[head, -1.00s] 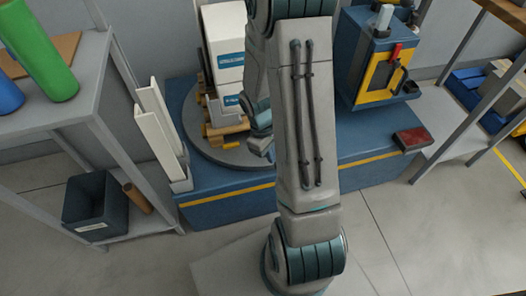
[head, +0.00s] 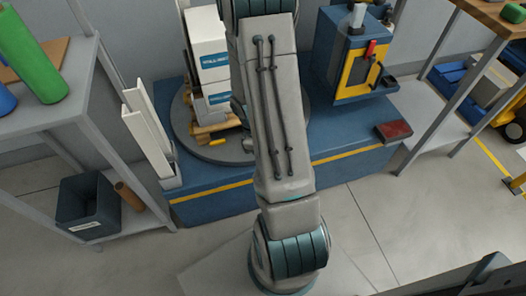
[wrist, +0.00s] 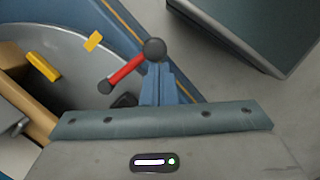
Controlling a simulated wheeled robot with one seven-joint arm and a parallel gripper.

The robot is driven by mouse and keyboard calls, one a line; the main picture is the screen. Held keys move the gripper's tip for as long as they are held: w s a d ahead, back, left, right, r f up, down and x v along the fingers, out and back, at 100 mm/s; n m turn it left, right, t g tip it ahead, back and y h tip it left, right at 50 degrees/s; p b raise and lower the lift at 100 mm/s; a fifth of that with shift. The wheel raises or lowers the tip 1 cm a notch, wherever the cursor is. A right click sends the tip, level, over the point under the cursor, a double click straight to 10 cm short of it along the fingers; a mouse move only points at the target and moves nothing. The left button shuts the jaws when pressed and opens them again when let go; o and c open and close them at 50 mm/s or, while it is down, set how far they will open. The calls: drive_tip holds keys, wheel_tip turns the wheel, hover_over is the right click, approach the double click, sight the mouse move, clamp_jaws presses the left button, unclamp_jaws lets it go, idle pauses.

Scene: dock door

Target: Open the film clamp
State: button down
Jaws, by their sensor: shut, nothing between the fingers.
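The film clamp shows in the wrist view as a red lever (wrist: 126,73) with a dark round knob at each end, low over the edge of the grey turntable (wrist: 84,50). A dark part (wrist: 125,101) sits below it, partly hidden by my gripper. My gripper (wrist: 158,66) has its blue fingers together with nothing between them. The larger knob (wrist: 154,48) appears right at the fingertips; I cannot tell whether they touch. In the head view my arm hides the clamp and most of the gripper; the turntable (head: 222,155) shows left of the arm.
White wrapped boxes (head: 209,45) stand on a wooden pallet on the turntable. A blue cabinet with a yellow front (head: 358,66) stands at the right of the blue base (head: 215,208). A shelf (head: 60,110) is at left; floor is clear in front.

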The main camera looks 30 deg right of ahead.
idle(0.3)
drive_tip(key=p+v, duration=0.8)
drive_tip(key=v, duration=0.2)
drive_tip(key=shift+p, duration=0.35)
drive_tip(key=shift+a+r, duration=0.1)
drive_tip(key=s+a+r+m+t+p, duration=0.1)
drive_tip(key=a+r+p, duration=0.3)
drive_tip(key=r, duration=0.9)
drive_tip(key=s+a+r+m+t+y+p, duration=0.1)
drive_tip(key=s+a+r+m+p, duration=0.3)
drive_tip(key=r, duration=1)
drive_tip(key=s+a+r+m+t+p, duration=0.2)
drive_tip(key=a+r+p, duration=0.3)
drive_tip(key=r, duration=0.9)
drive_tip(key=s+t+p, duration=0.1)
drive_tip(key=p, duration=0.2)
drive_tip(key=shift+a+y+p, duration=0.3)
drive_tip(key=shift+a, duration=0.1)
